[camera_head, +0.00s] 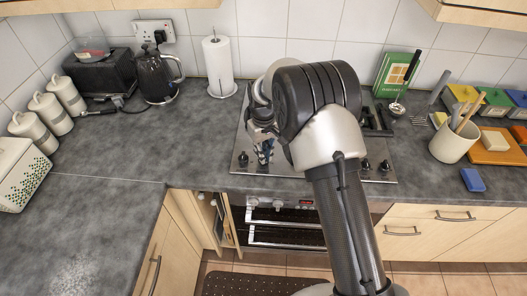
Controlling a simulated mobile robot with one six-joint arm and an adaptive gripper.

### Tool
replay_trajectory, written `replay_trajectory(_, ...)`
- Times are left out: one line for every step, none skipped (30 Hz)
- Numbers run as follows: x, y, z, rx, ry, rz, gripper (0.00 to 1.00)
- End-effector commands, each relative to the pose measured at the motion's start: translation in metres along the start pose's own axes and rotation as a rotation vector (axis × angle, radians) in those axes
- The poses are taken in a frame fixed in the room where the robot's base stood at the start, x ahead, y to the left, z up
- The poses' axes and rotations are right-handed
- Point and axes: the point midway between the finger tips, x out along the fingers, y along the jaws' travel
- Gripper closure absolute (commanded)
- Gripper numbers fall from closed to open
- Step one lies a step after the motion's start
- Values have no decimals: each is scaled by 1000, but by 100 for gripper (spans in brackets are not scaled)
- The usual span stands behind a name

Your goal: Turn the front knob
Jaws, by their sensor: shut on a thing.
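The black hob (310,184) is set in the grey worktop, mostly hidden behind my arm. Dark knobs stand along its front edge: one at the left (243,159) and two at the right (384,166). My gripper (263,157) points down at the front left of the hob, just right of the left knob. It is shut on a knob there, which I take to be the front knob; the fingers hide nearly all of it. How far the knob is turned cannot be seen.
A kettle (157,77) and paper towel roll (218,66) stand at the back left. A green book (392,75), utensil pot (453,142) and blue sponge (473,180) are at the right. The oven (285,215) is below. The left worktop has free room.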

Motion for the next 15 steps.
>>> replay_trajectory(-1,0,0,-45,0,0,100)
replay_trajectory(-1,0,0,-73,0,0,100)
replay_trajectory(-1,0,0,-111,1,0,100)
replay_trajectory(-1,0,0,-140,1,0,100)
replay_trajectory(-1,0,0,-168,1,0,100)
replay_trajectory(-1,0,0,-206,1,0,100)
replay_trajectory(0,0,0,-235,1,0,100)
replay_trajectory(0,0,0,-263,1,0,100)
replay_trajectory(0,0,0,-301,1,0,100)
replay_trajectory(0,0,0,-329,1,0,100)
replay_trajectory(0,0,0,-358,1,0,100)
replay_trajectory(0,0,0,-396,1,0,100)
replay_trajectory(0,0,0,-424,1,0,100)
replay_trajectory(0,0,0,-453,1,0,100)
replay_trajectory(0,0,0,-490,1,0,100)
